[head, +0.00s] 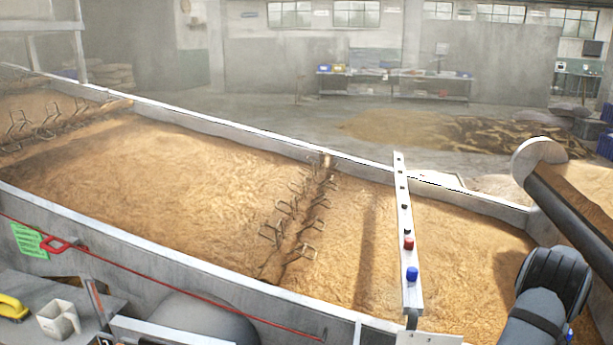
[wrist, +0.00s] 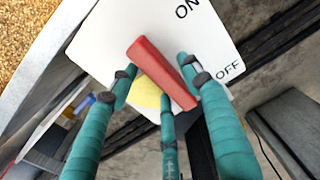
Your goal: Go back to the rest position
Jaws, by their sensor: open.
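In the wrist view, my gripper (wrist: 163,84) has three teal fingers with dark tips, spread open. The fingertips are around a red lever (wrist: 158,66) on a yellow round base (wrist: 148,93). The lever slants from upper left to lower right; I cannot tell if any fingertip touches it. Behind it is a white switch panel (wrist: 105,30) marked ON near the top and OFF to the right. In the head view, part of my arm (head: 553,290) shows at the lower right; my gripper's fingers are not visible there.
A long metal trough (head: 160,240) of brown grain (head: 190,170) crosses the head view. A white bar (head: 405,220) with red and blue buttons stands over it. A red cord (head: 180,285) runs along the near wall.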

